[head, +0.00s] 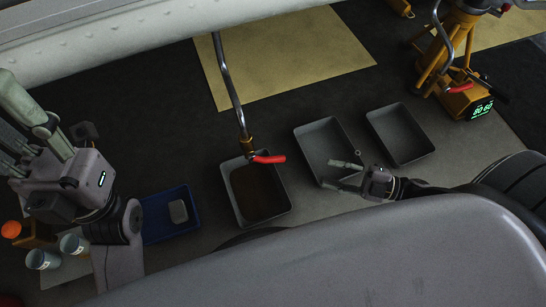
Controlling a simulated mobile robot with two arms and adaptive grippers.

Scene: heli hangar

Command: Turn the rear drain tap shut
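A metal drain pipe (229,80) comes down from the pale hull to a brass tap (247,145). Its red lever (269,159) points right, across the pipe. Below it is a grey tray (284,197) with brown liquid. A second pipe at the upper right has a red lever (460,88) beside a yellow stand. I cannot tell which tap is the rear one. My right gripper (345,175) is open and empty over the middle tray, right of the nearer lever and apart from it. My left gripper (20,125) is at the left edge, fingers spread, tips partly cut off.
Two empty grey trays (322,135) (398,125) stand to the right. A blue tray (153,222) holds a grey item. Cans (43,260) and an orange ball (11,229) are at lower left. The yellow stand (465,35) has a green display. The pale hull (130,35) hangs above.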

